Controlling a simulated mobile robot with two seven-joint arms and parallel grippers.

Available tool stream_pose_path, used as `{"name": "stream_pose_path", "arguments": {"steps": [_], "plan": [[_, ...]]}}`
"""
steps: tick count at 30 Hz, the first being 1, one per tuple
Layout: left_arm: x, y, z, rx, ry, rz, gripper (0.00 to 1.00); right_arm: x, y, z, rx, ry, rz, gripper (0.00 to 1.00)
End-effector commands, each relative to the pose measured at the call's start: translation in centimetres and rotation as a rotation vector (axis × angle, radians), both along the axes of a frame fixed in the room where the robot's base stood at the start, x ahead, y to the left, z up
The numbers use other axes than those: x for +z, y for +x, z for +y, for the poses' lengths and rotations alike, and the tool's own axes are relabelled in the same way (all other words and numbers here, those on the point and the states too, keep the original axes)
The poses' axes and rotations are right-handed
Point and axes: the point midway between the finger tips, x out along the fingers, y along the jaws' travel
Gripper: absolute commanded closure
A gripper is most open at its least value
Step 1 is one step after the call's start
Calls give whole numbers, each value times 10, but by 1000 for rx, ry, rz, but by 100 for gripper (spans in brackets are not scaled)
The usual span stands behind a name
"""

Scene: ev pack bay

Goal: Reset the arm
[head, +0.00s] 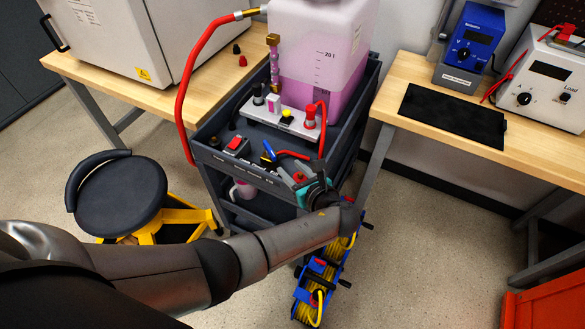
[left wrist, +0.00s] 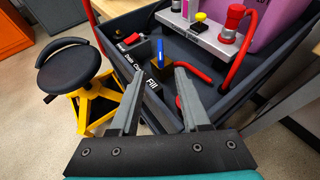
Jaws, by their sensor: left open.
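My left gripper (head: 292,176) is open and empty over the front edge of the dark cart (head: 205,154). In the left wrist view its two fingers (left wrist: 160,78) are spread apart, pointing at the cart's front panel. A valve with a blue lever (head: 268,150) stands just beyond the fingertips; the lever also shows in the left wrist view (left wrist: 157,50), apart from both fingers. A small red part (left wrist: 179,102) shows beside the right-hand finger, partly hidden. My right gripper is in neither view.
The cart carries a tank of pink liquid (head: 318,45), a manifold (head: 283,117), a red hose (head: 190,85) and a switch box (head: 236,146). A stool (head: 120,192) stands left, a cable reel (head: 316,285) below my wrist.

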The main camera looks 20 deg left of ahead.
Motion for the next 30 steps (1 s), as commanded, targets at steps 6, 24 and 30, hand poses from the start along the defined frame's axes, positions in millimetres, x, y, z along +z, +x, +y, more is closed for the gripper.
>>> {"name": "stream_pose_path", "arguments": {"steps": [6, 24, 30], "plan": [[0, 0, 0, -1, 0, 0, 54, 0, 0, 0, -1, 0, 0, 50], [-41, -93, -16, 444, -667, -128, 54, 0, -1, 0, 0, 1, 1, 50], [-40, -137, -18, 727, -956, -217, 54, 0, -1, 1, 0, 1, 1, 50]]}}
